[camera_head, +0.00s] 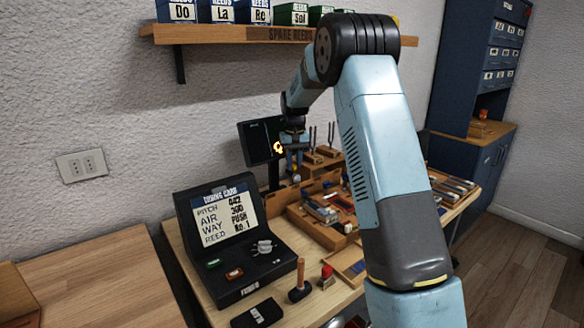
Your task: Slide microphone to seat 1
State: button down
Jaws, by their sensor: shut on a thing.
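My arm reaches from the right front over the wooden workbench (180,262) to its far side. My gripper (293,160) points down just right of a dark screen (258,141). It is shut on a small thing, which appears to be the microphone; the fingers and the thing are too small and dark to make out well. Seat 1 cannot be picked out in this view, and my arm hides part of the bench.
A tuning card display (226,212) on a black console stands at the front left. A mallet (300,280) and a small red-topped item (327,277) stand nearby. Wooden trays (318,222) hold parts mid-bench. A shelf with reed boxes (223,12) hangs above. A blue cabinet (490,80) stands at right.

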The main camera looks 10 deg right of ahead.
jog(key=shift+s+a, duration=0.25)
jog(key=shift+a, duration=0.4)
jog(key=shift+d, duration=0.2)
jog(key=c, duration=0.9)
grip_release()
jog(key=shift+c, duration=0.2)
notch_tip(320, 180, up, 14)
jog(key=shift+f, duration=0.15)
